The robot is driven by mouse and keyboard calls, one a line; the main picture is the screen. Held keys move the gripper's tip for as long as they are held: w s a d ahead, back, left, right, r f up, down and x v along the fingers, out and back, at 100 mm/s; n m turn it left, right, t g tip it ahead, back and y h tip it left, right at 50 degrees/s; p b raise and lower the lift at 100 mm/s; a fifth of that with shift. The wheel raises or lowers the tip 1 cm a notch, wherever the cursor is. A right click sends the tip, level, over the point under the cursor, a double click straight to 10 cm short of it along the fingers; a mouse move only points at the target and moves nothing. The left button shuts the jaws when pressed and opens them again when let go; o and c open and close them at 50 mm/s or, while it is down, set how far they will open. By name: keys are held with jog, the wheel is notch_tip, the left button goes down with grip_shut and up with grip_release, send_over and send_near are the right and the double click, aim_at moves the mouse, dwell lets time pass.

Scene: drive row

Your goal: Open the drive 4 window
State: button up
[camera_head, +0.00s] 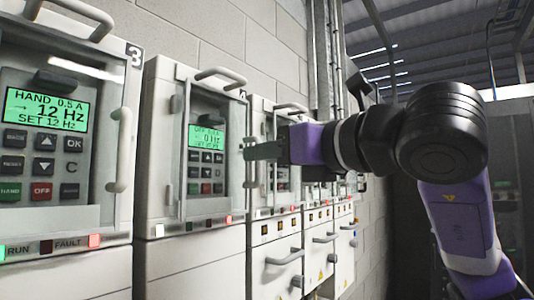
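Drive 4 (170,120) is the light grey cabinet second from the left, its number partly cut off at its upper right. Its window (207,100) is a clear framed panel over a green display (207,137) and keys; it looks closed, though I cannot be sure. A pale vertical handle (249,172) stands at the window's right side.
Drive 3 (70,225) stands close at the left, with its own vertical handle (118,150) sticking out. More drives (262,195) run away to the right behind my gripper. Lower drawers have protruding handles (285,257). A block wall (200,35) stands behind.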

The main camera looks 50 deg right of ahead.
grip_shut()
dwell(1.3)
